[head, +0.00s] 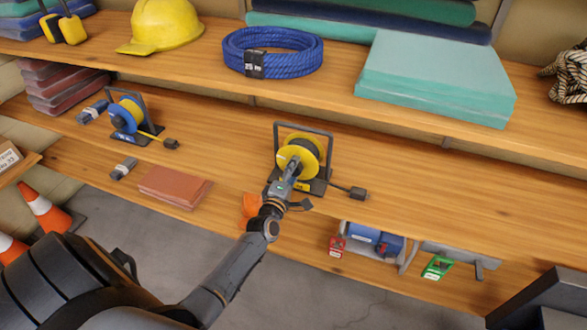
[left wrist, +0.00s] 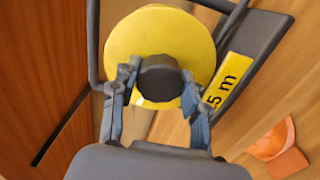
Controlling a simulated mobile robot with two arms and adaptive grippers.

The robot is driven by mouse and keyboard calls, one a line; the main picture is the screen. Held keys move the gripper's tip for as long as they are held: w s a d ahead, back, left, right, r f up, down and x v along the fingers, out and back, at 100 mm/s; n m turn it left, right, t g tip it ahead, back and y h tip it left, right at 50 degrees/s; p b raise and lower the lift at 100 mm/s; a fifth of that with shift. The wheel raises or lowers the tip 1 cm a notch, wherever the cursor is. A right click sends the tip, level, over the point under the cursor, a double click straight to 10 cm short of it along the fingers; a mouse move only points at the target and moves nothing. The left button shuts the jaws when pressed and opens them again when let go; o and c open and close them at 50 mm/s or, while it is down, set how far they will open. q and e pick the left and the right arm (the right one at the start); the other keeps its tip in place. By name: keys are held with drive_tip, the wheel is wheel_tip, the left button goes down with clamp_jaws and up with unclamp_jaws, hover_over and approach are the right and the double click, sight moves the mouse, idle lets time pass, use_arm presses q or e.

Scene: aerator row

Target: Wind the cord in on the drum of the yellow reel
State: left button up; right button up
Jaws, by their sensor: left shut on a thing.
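The yellow reel (head: 312,147) stands on the middle shelf in a dark grey frame (head: 303,126). Its yellow disc (left wrist: 150,32) fills the upper middle of the left wrist view. Dark cord shows on the drum, and a short end runs right to a black plug (head: 357,193) lying on the shelf. My left gripper (head: 292,174) is in front of the reel. Its fingers are shut on the dark round knob (left wrist: 160,80) on the disc's face. A yellow label (left wrist: 229,85) ending in "5 m" is on the base. My right gripper is out of view.
A blue reel (head: 117,121) with a yellow cord stands to the left, with reddish-brown mats (head: 175,187) nearer. An orange object (head: 250,208) lies beside my left wrist. The shelf above holds a yellow helmet (head: 165,25) and a blue coil (head: 290,57). Shelf right of the plug is clear.

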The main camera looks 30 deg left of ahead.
use_arm(q)
drive_tip(key=m+p, duration=0.1)
drive_tip(key=m, duration=0.3)
drive_tip(key=shift+m, duration=0.3)
drive_tip(key=m, duration=0.3)
drive_tip(key=shift+m+p, duration=0.4)
drive_tip(key=m, duration=0.3)
drive_tip(key=shift+p, duration=0.3)
drive_tip(key=shift+m, duration=1.8)
drive_tip(key=o, duration=1.2)
drive_tip(key=shift+c, duration=0.2)
drive_tip(key=v, duration=1.2)
drive_tip(key=shift+f, duration=0.15)
